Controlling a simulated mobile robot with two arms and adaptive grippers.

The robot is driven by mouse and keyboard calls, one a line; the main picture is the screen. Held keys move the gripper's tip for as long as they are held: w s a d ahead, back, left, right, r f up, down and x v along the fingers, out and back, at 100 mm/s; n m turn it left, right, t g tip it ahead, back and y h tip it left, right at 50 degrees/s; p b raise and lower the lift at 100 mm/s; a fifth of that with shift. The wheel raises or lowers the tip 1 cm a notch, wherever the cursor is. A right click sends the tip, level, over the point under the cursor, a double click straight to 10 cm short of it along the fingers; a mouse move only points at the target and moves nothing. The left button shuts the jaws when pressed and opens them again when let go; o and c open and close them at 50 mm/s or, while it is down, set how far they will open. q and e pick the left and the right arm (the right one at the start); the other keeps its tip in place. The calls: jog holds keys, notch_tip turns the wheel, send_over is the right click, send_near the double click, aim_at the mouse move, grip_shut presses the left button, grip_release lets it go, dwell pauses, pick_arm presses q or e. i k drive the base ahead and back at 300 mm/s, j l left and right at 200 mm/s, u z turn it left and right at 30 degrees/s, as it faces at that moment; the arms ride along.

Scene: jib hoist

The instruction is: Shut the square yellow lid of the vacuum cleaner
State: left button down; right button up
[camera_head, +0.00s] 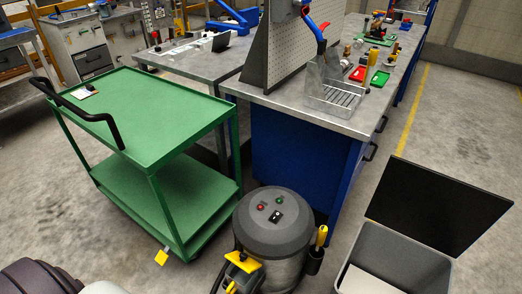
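The vacuum cleaner (273,228) stands upright on the floor at the bottom middle, a grey drum with a dark grey domed top and small red and green buttons. A yellow flap (243,263) sits on a dark fitting at its front left, near the bottom edge. It looks raised and tilted, but it is small and I cannot tell its exact angle. More yellow shows just below it, cut by the picture's edge. Neither of my grippers is in view. Only a dark rounded part of my arm seems to show at the bottom left, away from the vacuum cleaner.
A green two-shelf cart (155,115) stands left of the vacuum cleaner. A blue workbench (290,155) is close behind it. A grey bin (405,262) with its black lid (438,205) raised stands at the right. A yellow-handled tool (321,238) hangs at the vacuum cleaner's right side.

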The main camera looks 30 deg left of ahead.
aim_at(243, 260)
jog(key=u, duration=1)
jog(key=l+u, duration=0.2)
jog(key=i+j, duration=0.05)
